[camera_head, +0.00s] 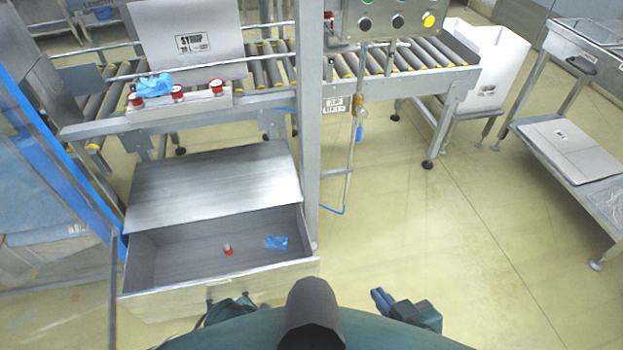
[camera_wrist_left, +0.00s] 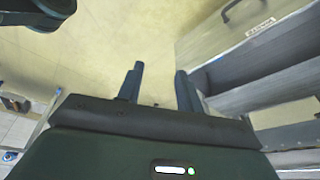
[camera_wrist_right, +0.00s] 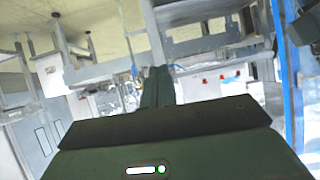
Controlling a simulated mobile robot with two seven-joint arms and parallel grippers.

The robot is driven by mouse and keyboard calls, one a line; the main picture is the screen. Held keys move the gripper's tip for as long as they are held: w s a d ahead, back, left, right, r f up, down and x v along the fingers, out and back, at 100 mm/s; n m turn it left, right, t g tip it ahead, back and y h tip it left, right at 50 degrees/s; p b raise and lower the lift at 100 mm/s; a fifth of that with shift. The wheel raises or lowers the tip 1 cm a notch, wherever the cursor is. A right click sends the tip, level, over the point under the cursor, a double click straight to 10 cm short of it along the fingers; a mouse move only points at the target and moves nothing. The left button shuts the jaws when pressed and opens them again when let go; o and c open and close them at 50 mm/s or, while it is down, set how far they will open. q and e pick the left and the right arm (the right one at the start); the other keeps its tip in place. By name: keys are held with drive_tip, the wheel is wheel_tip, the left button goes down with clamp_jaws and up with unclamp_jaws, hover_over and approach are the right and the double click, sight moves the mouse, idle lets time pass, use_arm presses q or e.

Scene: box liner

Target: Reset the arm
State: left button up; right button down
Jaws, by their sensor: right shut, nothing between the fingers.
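My right gripper (camera_head: 380,297) is in the lower middle right of the head view, beside the dark central part of my body, over bare floor. Its fingers (camera_wrist_right: 157,72) are together and empty in the right wrist view. My left arm shows only partly at the bottom of the head view, in front of the open drawer (camera_head: 220,280). In the left wrist view my left gripper (camera_wrist_left: 160,78) has its two fingers apart, with bare floor between them and nothing held.
The open drawer holds a small red-and-white item (camera_head: 228,250) and a blue crumpled item (camera_head: 276,242). A roller conveyor (camera_head: 270,75) with a post (camera_head: 308,130) stands beyond. A steel table (camera_head: 600,195) is at right; the floor (camera_head: 450,230) between is clear.

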use_arm(q)
drive_tip(key=s+a+r+n+t+y, duration=0.1)
drive_tip(key=s+a+r+n, duration=0.1)
drive_tip(key=a+r+n, duration=0.35)
drive_tip(key=s+a+r+n+y, duration=0.1)
drive_tip(key=s+a+r+n, duration=0.1)
drive_tip(key=a+r, duration=0.6)
drive_tip(key=w+d+f+m+t+h+p, duration=0.1)
drive_tip(key=w+d+f+t+h+p, duration=0.1)
drive_tip(key=w+d+t, duration=0.3)
drive_tip(key=shift+w+d+f+t+h+p, duration=0.2)
drive_tip(key=shift+d+t+h+p, duration=0.4)
drive_tip(key=shift+d+t+p, duration=0.65)
use_arm(e)
drive_tip(key=shift+s+d+r+g+h+b, duration=0.1)
drive_tip(key=shift+s+d+g+h+b, duration=0.3)
drive_tip(key=shift+d, duration=0.3)
